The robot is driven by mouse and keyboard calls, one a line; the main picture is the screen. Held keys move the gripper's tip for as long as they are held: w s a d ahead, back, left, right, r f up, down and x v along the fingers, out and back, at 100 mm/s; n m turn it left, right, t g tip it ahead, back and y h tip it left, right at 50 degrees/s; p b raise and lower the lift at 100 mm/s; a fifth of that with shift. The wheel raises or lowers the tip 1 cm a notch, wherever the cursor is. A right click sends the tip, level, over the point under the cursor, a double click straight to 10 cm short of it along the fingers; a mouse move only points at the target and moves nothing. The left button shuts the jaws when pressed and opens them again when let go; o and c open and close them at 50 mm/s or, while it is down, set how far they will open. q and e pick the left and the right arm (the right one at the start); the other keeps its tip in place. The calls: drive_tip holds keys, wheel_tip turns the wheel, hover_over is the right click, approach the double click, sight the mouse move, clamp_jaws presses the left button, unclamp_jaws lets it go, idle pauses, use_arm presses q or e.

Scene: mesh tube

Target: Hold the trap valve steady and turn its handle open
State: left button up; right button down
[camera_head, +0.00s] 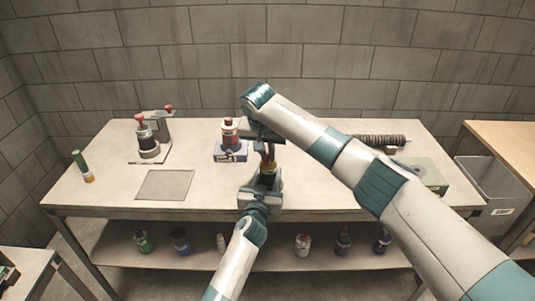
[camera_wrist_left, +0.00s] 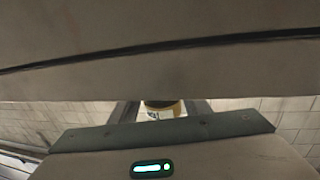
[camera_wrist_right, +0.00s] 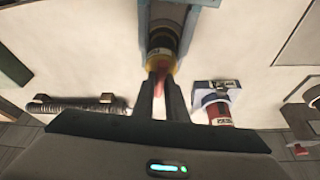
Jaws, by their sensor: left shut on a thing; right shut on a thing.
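The trap valve (camera_head: 268,166) is a dark and yellow cylinder, held between my two grippers above the front middle of the table. In the right wrist view the valve body (camera_wrist_right: 163,45) shows a black collar and a yellow band, and its red handle (camera_wrist_right: 161,80) lies between my right fingertips. My right gripper (camera_wrist_right: 160,85) is shut on the handle from above. My left gripper (camera_head: 266,184) is shut on the valve body from the front. In the left wrist view the yellow valve edge (camera_wrist_left: 162,105) shows between the left fingers; my arm hides much of that view.
A ribbed tube (camera_head: 368,140) and green box (camera_head: 425,174) are right, partly behind my arm.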

drive_tip(key=n+y, duration=0.1)
drive_tip(key=n, duration=0.3)
drive_tip(key=shift+d+y, duration=0.15)
drive_tip(key=shift+y, duration=0.25)
drive_tip(key=shift+d+n+y, duration=0.1)
drive_tip(key=shift+n+y, duration=0.5)
drive_tip(key=shift+n, duration=1)
drive_tip(key=c, duration=1.8)
unclamp_jaws()
drive_tip(key=shift+o, duration=0.2)
drive_tip(key=shift+r, duration=0.15)
